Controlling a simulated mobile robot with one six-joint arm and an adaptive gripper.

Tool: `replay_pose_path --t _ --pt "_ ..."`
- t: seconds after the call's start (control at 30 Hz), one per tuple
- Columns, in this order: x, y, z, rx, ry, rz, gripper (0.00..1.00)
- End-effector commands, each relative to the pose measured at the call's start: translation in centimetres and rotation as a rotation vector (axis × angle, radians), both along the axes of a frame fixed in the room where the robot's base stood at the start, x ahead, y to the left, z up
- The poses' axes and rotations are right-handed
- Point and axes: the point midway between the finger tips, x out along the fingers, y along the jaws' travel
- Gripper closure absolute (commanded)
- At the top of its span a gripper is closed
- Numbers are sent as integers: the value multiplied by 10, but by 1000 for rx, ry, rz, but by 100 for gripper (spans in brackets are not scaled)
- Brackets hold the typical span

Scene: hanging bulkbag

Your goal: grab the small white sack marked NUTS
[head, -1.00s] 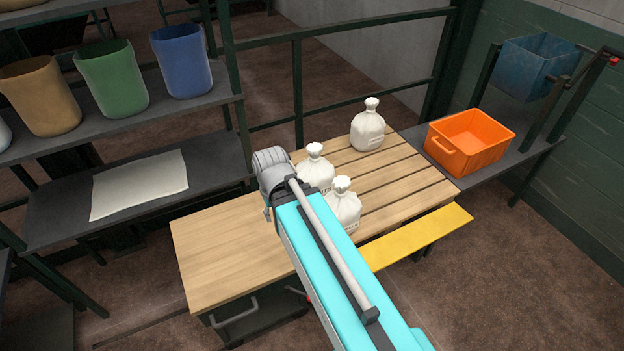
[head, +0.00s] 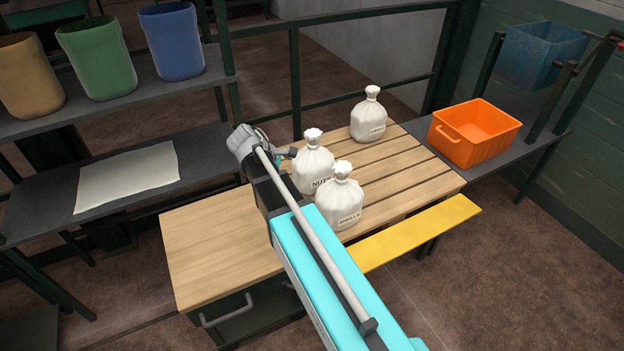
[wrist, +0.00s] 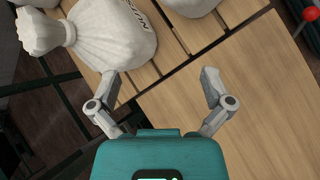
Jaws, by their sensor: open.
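The white NUTS sack (head: 313,168) stands upright on the slatted part of the wooden table, its neck tied at the top. It also shows in the wrist view (wrist: 112,38), at the upper left, with its label partly visible. My gripper (wrist: 158,82) is open and empty, its two fingers apart over the table. The sack lies just beyond the left finger, apart from the space between the fingers. In the head view my gripper (head: 286,153) is left of the sack, partly hidden by my arm.
A second white sack marked SHELLS (head: 341,198) stands close in front of the NUTS sack. A third white sack (head: 369,116) stands farther back. An orange bin (head: 474,133) is on the right shelf. The table's left part (head: 210,250) is bare.

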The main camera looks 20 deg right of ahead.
Motion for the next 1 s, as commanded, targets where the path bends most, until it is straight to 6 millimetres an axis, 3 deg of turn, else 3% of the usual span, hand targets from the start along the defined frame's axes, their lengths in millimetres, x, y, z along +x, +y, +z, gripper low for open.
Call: replay_pose_path --t 0.03,0.1,0.4,0.6,1.0 --pt "21 -4 -13 -58 46 60 0" --pt "39 -11 -15 -140 119 143 0" --pt "99 -27 -11 -422 424 381 0" --pt "114 -29 -5 -498 523 433 0" --pt "114 -29 -3 -507 536 440 0"
